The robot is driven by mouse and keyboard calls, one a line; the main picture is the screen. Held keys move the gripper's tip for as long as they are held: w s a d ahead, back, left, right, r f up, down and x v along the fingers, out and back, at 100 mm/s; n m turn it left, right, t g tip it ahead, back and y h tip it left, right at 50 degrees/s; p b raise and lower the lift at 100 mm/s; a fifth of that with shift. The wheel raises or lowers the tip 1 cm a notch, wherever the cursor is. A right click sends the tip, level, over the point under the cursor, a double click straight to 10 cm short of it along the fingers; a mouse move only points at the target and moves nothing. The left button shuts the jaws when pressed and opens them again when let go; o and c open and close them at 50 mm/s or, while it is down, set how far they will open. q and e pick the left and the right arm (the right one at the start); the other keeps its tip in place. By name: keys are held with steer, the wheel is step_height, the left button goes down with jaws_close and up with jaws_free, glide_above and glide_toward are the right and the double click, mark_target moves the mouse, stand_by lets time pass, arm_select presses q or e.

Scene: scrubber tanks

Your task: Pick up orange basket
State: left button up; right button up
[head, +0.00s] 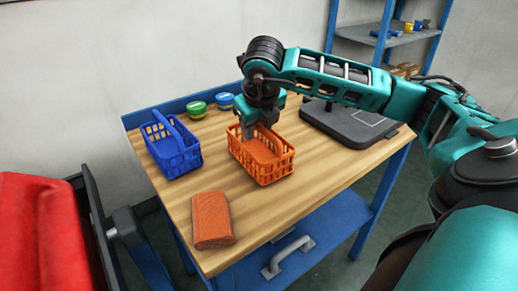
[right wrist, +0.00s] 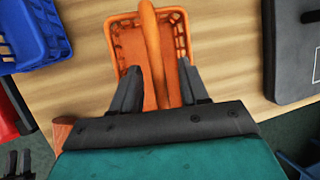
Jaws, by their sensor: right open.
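The orange basket (head: 268,162) stands upright on the wooden table, near its middle. My right gripper (head: 255,135) is over the back left part of the basket, pointing down, and hides part of it. In the right wrist view the orange basket (right wrist: 120,42) lies ahead of my right gripper (right wrist: 158,66). Its two dark fingers are apart, and the arched basket handle (right wrist: 151,40) shows between them. A gap remains on each side, and I cannot tell the fingers' exact height against the handle.
A blue basket (head: 178,158) stands left of the orange one. An orange-brown block (head: 211,218) lies at the front of the table (head: 300,205). Green (head: 196,109) and blue (head: 224,101) round containers stand at the back. A dark grey flat base (head: 345,126) is at right.

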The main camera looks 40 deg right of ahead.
steer(key=shift+f+b, duration=0.25)
steer(key=shift+b, duration=0.1)
stand_by(0.4)
jaws_close()
stand_by(0.4)
